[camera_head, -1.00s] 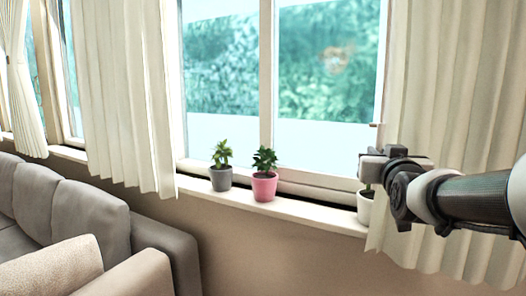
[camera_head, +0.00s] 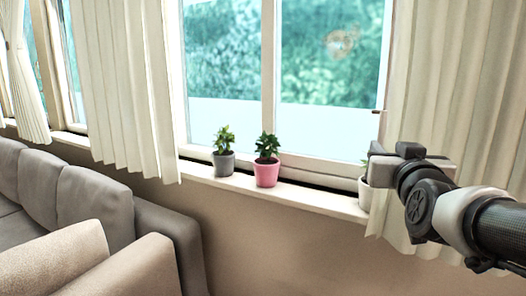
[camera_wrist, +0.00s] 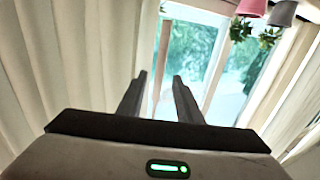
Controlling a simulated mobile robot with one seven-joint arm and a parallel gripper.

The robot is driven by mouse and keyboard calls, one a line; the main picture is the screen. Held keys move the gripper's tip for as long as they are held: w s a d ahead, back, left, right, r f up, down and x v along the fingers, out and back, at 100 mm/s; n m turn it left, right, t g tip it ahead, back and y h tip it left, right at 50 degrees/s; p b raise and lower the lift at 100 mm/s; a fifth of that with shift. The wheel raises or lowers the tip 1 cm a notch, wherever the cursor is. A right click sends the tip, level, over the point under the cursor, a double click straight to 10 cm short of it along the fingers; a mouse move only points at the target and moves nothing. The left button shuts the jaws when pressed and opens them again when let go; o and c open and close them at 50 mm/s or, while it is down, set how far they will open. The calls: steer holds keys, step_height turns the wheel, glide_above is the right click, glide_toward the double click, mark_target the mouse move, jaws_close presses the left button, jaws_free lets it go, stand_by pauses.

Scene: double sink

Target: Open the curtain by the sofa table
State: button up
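A cream pleated curtain (camera_head: 455,80) hangs at the right of the window in the head view. Another cream curtain (camera_head: 122,90) hangs left of the window, behind the sofa. My gripper (camera_head: 402,162) is in front of the right curtain's lower left edge, near the sill; its fingers are hard to make out there. In the wrist view my gripper (camera_wrist: 159,88) has its two fingers apart with nothing between them. A curtain (camera_wrist: 65,60) fills the left of that view, beside the fingers. No sofa table is in view.
The window sill (camera_head: 300,195) carries a grey pot (camera_head: 223,164), a pink pot (camera_head: 267,174) and a white pot (camera_head: 364,194), partly hidden by my gripper. The wrist view looks upside down. A grey sofa (camera_head: 95,205) and a beige armrest (camera_head: 125,270) occupy the lower left.

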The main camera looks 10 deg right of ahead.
steer(key=b+v, duration=0.1)
steer(key=v, duration=0.9)
steer(key=shift+a, duration=0.1)
steer(key=a+f+n+g+y, duration=0.3)
steer(key=a+f+g+y, duration=0.15)
steer(key=a+f, duration=0.5)
steer(key=s+a+f+n+g+y, duration=0.1)
steer(key=s+a+f+g+y, duration=0.1)
steer(key=s+a+f+g, duration=0.75)
step_height(320, 180, up, 20)
steer(key=w+d+t+p, duration=0.1)
steer(key=d+t+p, duration=0.1)
steer(key=p, duration=1.8)
steer(key=shift+w+f+t+p, duration=0.15)
steer(key=shift+w+t+p, duration=0.05)
steer(key=shift+t+p, duration=0.15)
